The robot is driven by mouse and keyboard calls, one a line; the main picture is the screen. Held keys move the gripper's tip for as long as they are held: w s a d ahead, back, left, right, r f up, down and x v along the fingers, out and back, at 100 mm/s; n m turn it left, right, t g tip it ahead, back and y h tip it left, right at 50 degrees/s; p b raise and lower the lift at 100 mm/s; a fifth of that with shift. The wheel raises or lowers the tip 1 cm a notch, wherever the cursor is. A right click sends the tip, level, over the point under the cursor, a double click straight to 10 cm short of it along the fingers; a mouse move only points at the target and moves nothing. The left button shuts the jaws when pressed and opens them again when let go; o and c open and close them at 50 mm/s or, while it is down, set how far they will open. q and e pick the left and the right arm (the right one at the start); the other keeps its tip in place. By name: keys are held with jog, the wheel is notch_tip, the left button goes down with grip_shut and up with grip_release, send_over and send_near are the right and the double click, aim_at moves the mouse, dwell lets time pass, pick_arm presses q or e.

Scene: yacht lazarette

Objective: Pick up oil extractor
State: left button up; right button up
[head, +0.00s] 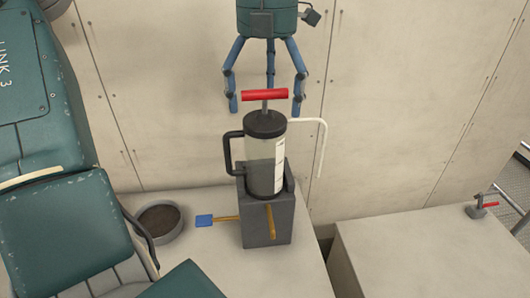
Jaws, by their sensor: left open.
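The oil extractor (262,149) is an upright cylinder with a black cap, a clear grey body and a pale scale strip. It has a red T-handle (264,94) on top, a black side handle (228,153) on its left and a thin white tube (321,150) on its right. It stands in a dark grey block holder (266,226). My left gripper (265,101) points down with open blue fingers at the height of the red handle. The handle shows between the outer fingers and covers the middle finger's tip; contact cannot be told. My right gripper is not in view.
The holder stands on a pale bench (215,258). A round grey bowl with dark contents (160,221) and a wooden-handled tool with a blue end (205,220) are to its left. A pale wall is behind. A lower-right box (430,250) carries a small red-handled fitting (483,207).

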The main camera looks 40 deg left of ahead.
aim_at(266, 113)
pick_arm(q)
jog(key=f, duration=0.3)
jog(key=shift+s+d+f, duration=0.15)
jog(key=shift+s+d, duration=0.1)
jog(key=shift+s, duration=0.1)
jog(key=shift+w+a+f+p, duration=0.1)
jog(key=shift+f+p, duration=0.2)
jog(key=shift+p, duration=0.05)
jog(key=shift+a+f, duration=0.1)
jog(key=shift+f, duration=0.25)
notch_tip(266, 113, down, 4)
jog(key=shift+a+r+p, duration=0.15)
jog(key=shift+r+p, duration=0.1)
jog(key=shift+p, duration=0.85)
jog(key=shift+f, duration=0.5)
jog(key=c, duration=2)
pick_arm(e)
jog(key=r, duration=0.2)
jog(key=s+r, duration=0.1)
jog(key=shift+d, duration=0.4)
